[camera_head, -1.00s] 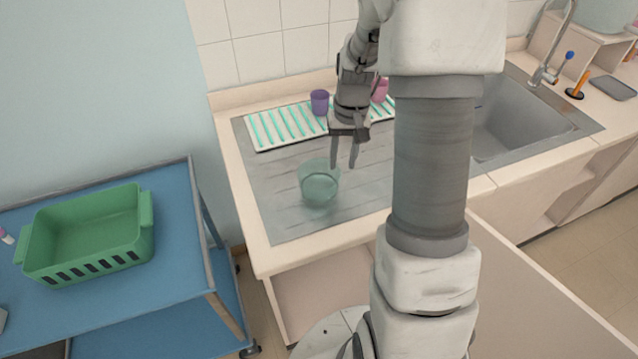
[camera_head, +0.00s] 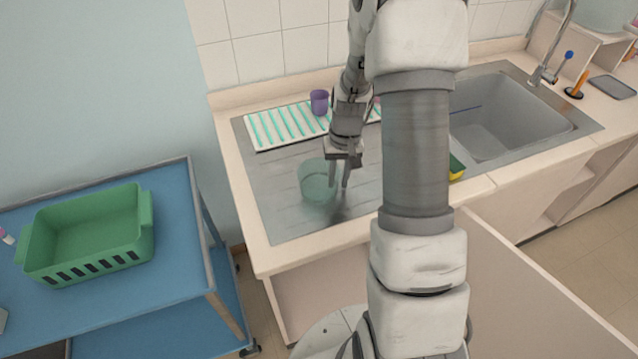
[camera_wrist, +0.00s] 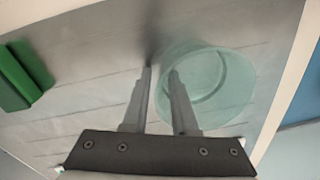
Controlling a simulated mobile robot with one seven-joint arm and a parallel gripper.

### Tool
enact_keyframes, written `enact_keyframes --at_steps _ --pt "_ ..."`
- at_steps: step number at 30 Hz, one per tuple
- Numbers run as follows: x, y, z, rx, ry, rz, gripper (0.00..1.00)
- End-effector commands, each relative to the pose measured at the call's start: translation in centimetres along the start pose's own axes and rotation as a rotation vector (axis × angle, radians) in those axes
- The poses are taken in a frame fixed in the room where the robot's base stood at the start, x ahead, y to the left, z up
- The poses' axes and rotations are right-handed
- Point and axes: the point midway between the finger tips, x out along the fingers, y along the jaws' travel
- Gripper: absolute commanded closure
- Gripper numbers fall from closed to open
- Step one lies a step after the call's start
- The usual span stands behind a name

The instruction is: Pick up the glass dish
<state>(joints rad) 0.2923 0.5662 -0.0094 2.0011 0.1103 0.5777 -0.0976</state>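The glass dish (camera_head: 314,186) is a clear, greenish round vessel, upright on the grey drainboard left of the sink. It also shows in the wrist view (camera_wrist: 222,90), right of centre. My gripper (camera_head: 340,185) points down at the dish's right side. In the wrist view my gripper (camera_wrist: 162,71) has its two fingers apart with a gap between them. The right finger overlaps the dish's left rim, and the left finger is just outside it. I cannot tell whether either finger touches the glass.
A white rack with teal strips (camera_head: 262,142) and a purple cup (camera_head: 319,102) are behind the dish. A green and yellow sponge (camera_head: 456,167) lies near the sink basin (camera_head: 500,120). A green basket (camera_head: 95,235) stands on the blue cart (camera_head: 180,290). The drainboard's front left is clear.

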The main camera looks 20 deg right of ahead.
Motion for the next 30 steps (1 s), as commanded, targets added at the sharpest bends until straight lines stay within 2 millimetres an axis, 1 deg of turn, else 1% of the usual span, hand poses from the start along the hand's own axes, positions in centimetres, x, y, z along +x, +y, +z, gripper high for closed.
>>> enact_keyframes --at_steps 1,3,4,30 --pt "-0.02 0.01 -0.01 0.0 0.0 0.0 0.84" --pt "-0.03 0.01 -0.01 0.0 0.0 0.0 0.97" --pt "-0.03 0.01 -0.01 0.0 0.0 0.0 1.0" --pt "-0.01 0.05 0.0 0.0 0.0 0.001 1.0"
